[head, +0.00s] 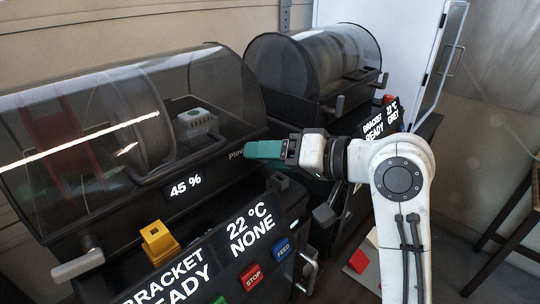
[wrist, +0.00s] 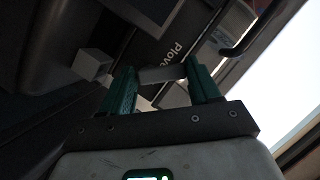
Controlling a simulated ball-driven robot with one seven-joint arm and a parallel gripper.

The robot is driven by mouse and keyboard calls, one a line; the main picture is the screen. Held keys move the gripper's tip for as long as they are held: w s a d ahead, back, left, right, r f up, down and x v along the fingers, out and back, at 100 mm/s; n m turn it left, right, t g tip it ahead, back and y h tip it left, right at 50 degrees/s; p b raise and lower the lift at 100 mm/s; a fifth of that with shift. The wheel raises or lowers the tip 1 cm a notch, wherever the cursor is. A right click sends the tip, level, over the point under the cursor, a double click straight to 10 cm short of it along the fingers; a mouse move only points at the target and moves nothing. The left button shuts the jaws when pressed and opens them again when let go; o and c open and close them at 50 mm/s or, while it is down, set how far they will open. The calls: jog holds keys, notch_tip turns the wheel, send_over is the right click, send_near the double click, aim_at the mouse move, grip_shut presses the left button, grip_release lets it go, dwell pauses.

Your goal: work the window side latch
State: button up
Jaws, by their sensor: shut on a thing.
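My gripper (head: 264,149) reaches in from the right to the front right corner of the near printer's lid. Its green fingers are shut on a small grey latch piece, which shows between the fingertips in the wrist view (wrist: 162,74). In the head view the fingers hide this latch. The near printer's clear domed lid (head: 205,85) appears down over its body. A matching grey latch lever (head: 78,266) sits at the lid's front left corner. I cannot tell from these views which side faces a window.
The near printer's front panel has a red STOP button (head: 251,277) and a blue FEED button (head: 283,250). A yellow block (head: 160,242) stands in front of the lid. A second domed printer (head: 315,65) stands close behind my gripper. A dark stool (head: 510,215) is at the right.

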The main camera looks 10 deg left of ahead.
jog(key=shift+s+a, duration=0.1)
jog(key=n, duration=0.1)
jog(key=n+t+h, duration=0.1)
jog(key=shift+s+a+f+n+b, duration=0.15)
jog(key=shift+n+b, duration=0.15)
jog(key=shift+b, duration=0.1)
jog(key=shift+s+a+f+n+t+h+b, duration=0.1)
jog(key=shift+n+t+h+b, duration=0.2)
jog(key=shift+n, duration=0.2)
jog(key=shift+s+f+n+t+h+b, duration=0.1)
jog(key=shift+n+t+h, duration=0.1)
jog(key=shift+n+h, duration=0.25)
jog(key=o, duration=1)
jog(key=b+v, duration=0.2)
jog(key=v, duration=0.8)
jog(key=shift+s+d, duration=0.15)
jog(key=shift+d, duration=0.2)
